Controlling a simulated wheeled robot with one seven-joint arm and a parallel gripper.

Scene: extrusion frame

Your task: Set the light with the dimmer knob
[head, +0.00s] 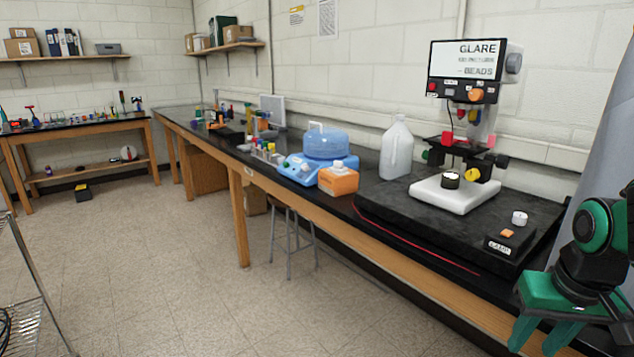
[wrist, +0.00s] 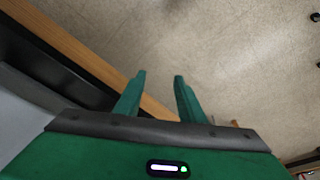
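A microscope-like stand (head: 467,130) with a sign reading GLARE and BEADS stands on a black slab (head: 400,205) at the right of the bench. Its head carries an orange knob (head: 476,95) and a red button (head: 432,87). I cannot tell for certain which knob is the dimmer. My gripper (head: 543,338) is at the lower right, in front of the bench and apart from the knobs. The wrist view shows its green fingers (wrist: 159,82) apart, with nothing between them.
A red cable (head: 430,249) runs along the slab's front edge. A stool (head: 293,240) stands under the bench. The floor in front is open.

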